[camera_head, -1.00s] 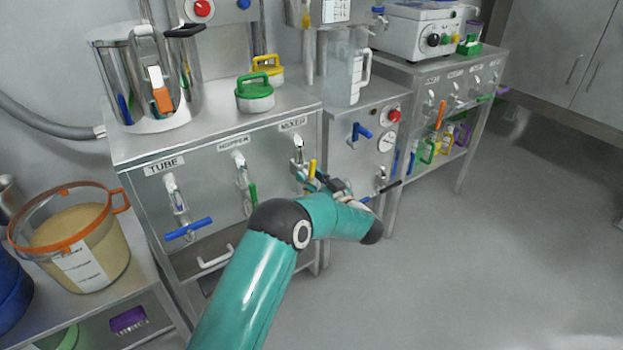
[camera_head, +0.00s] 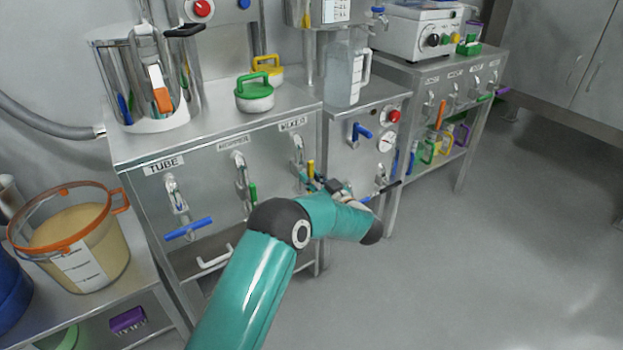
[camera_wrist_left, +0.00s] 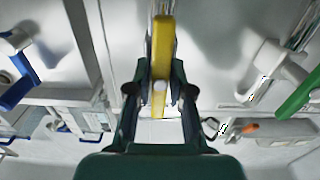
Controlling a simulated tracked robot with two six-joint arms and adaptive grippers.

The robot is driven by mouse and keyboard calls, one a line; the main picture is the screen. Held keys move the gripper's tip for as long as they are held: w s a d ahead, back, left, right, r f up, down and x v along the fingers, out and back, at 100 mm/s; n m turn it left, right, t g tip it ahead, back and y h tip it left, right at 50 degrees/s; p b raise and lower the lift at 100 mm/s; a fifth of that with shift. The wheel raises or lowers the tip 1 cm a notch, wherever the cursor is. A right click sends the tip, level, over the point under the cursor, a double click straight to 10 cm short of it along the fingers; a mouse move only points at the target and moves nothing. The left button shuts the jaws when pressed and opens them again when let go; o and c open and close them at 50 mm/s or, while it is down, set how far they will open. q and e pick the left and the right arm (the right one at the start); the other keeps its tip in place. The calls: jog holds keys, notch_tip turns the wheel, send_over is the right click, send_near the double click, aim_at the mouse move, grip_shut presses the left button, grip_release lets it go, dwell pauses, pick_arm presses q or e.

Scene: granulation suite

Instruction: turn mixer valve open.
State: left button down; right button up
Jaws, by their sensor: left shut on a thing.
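The mixer valve (camera_head: 297,150) is on the cabinet front under the MIXER label, the rightmost of three valves. Its yellow handle (camera_head: 311,168) points up and down in the head view. In the left wrist view the yellow handle (camera_wrist_left: 161,60) lies between the two fingers. My left gripper (camera_head: 318,183) is at this handle; in the left wrist view the gripper (camera_wrist_left: 160,88) is shut on it. The gripper's fingers are partly hidden by my arm in the head view. My right gripper is not in view.
The tube valve with a blue handle (camera_head: 188,229) and the hopper valve with a green handle (camera_head: 253,194) are to the left. A blue-handled valve (camera_head: 361,131) and a red button (camera_head: 393,116) are on the cabinet to the right. Open floor lies right.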

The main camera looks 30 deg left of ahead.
pick_arm(q)
jog(key=c, duration=1.1)
grip_release()
jog(key=shift+d, duration=0.15)
jog(key=v, duration=1.1)
jog(key=shift+s+d+f, duration=0.15)
jog(key=shift+d, duration=0.2)
